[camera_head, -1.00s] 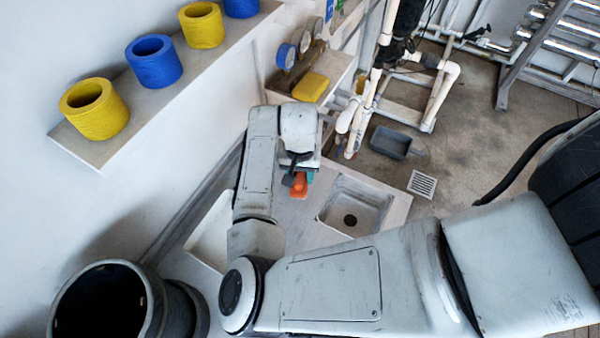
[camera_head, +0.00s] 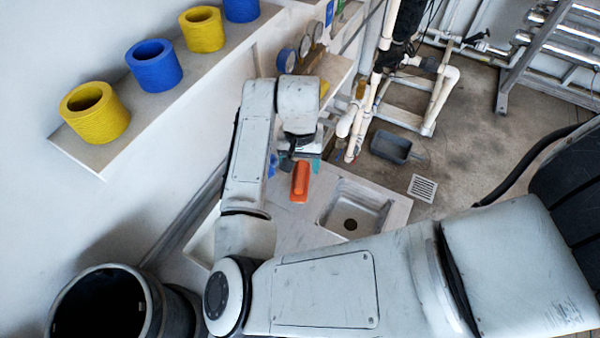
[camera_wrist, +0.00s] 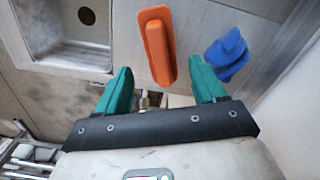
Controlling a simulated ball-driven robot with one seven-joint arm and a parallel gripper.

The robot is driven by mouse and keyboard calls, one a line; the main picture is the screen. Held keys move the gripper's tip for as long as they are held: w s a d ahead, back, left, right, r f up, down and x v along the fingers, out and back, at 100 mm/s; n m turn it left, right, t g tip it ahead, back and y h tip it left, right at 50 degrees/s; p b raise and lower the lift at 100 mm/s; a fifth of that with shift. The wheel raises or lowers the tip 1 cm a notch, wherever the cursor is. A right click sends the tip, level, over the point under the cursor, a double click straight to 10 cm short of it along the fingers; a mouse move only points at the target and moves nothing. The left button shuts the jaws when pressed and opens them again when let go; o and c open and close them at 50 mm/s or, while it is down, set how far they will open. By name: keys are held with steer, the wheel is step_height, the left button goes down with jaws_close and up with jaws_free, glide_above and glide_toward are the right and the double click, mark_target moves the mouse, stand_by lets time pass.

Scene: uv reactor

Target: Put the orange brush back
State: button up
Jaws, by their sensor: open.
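The orange brush (camera_head: 300,181) lies on the pale counter (camera_head: 290,215), left of the sink, in the head view. In the wrist view the orange brush (camera_wrist: 157,45) lies lengthwise ahead of the gap between the fingers, apart from both. My gripper (camera_wrist: 163,84) has teal fingers spread wide with nothing between them. In the head view my arm hides most of the gripper; a teal fingertip (camera_head: 316,166) shows just beyond the brush.
A crumpled blue thing (camera_wrist: 228,54) lies right of the brush in the wrist view. The sink basin (camera_head: 355,207) is to the right. A shelf (camera_head: 95,150) with yellow and blue rolls runs along the left wall. White pipes (camera_head: 365,110) stand behind the counter.

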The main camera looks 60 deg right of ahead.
mark_target(300, 175)
steer(key=s+d+r+n+t+h, duration=0.15)
steer(key=d+r+n+h, duration=0.3)
steer(key=d+r, duration=0.5)
steer(key=s+a+f+n+y, duration=0.1)
steer(key=s+a+f+n, duration=0.1)
steer(key=s+a+f, duration=0.2)
steer(key=s+a+f+n+y, duration=0.2)
steer(key=a+f, duration=0.4)
steer(key=a, duration=0.4)
steer(key=s+a+f+n+y, duration=0.1)
steer(key=s+a+f+n, duration=0.3)
steer(key=s+a+f, duration=0.1)
steer(key=shift+s+a+g, duration=0.25)
steer(key=shift+s+a, duration=0.35)
steer(key=shift+a, duration=0.3)
